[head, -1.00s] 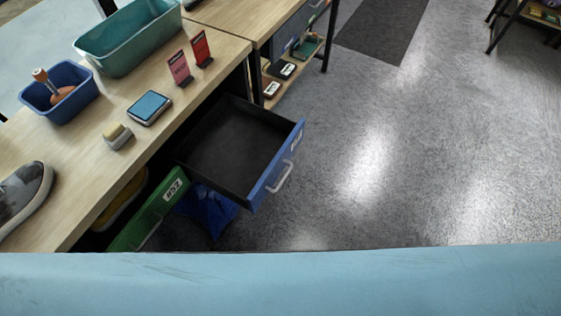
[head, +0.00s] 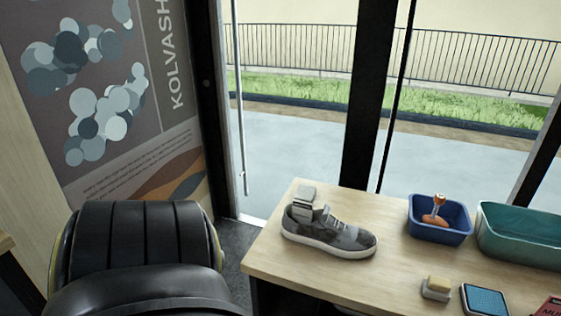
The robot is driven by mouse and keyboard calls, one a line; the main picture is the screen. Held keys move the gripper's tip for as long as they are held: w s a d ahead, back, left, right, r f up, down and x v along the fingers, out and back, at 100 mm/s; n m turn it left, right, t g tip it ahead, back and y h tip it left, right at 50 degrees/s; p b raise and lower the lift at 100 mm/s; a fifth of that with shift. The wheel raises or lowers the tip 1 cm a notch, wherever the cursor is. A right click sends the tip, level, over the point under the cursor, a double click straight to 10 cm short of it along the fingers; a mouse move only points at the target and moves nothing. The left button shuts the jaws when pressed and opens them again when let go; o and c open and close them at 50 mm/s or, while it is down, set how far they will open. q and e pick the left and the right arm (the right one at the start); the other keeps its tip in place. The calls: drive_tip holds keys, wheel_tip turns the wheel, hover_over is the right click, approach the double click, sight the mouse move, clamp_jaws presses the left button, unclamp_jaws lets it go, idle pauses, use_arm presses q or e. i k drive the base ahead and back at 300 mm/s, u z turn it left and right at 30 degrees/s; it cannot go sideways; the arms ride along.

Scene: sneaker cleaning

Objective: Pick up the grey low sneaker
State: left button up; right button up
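The grey low sneaker (head: 328,232) stands upright on its white sole near the left end of the wooden table (head: 290,272). Its toe points right and its heel is at the left. A grey tongue or tag-like piece stands up at its opening. Neither of my grippers shows in the head view, and nothing is touching the sneaker that I can see.
A blue bin (head: 440,236) with an orange-handled tool (head: 437,210) stands right of the sneaker, beside a teal tub (head: 520,238). A sponge-like block (head: 437,287) and a blue-screened device (head: 484,300) lie nearer the front. A black rounded bulk (head: 140,260) fills the lower left.

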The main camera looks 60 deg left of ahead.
sight(326, 233)
drive_tip(key=u, duration=1.75)
drive_tip(key=k, duration=0.5)
drive_tip(key=u, duration=0.65)
drive_tip(key=i, duration=0.7)
drive_tip(key=z, duration=0.1)
